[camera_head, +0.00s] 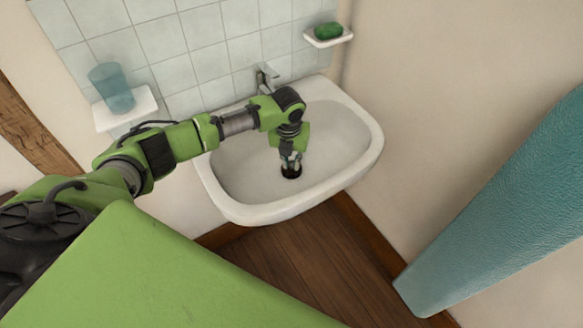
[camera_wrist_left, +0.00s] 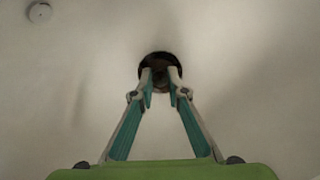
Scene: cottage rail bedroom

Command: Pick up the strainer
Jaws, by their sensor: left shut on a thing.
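The strainer (camera_head: 291,173) is a small dark round piece at the bottom of the white sink (camera_head: 236,212). In the left wrist view the strainer (camera_wrist_left: 160,57) shows as a dark ring with a brownish middle, at the tips of my fingers. My left gripper (camera_head: 290,165) points down into the basin and is shut on the strainer. In the left wrist view the two fingers of the left gripper (camera_wrist_left: 160,78) converge on it and hide part of it. I cannot tell whether the strainer is clear of the basin floor. My right gripper is not in view.
A faucet (camera_head: 265,75) stands at the sink's back edge. A blue cup (camera_head: 112,88) stands on a white shelf (camera_head: 125,109) at the left. A green soap (camera_head: 328,31) lies in a wall dish (camera_head: 343,37). A teal surface (camera_head: 490,215) slants along the right.

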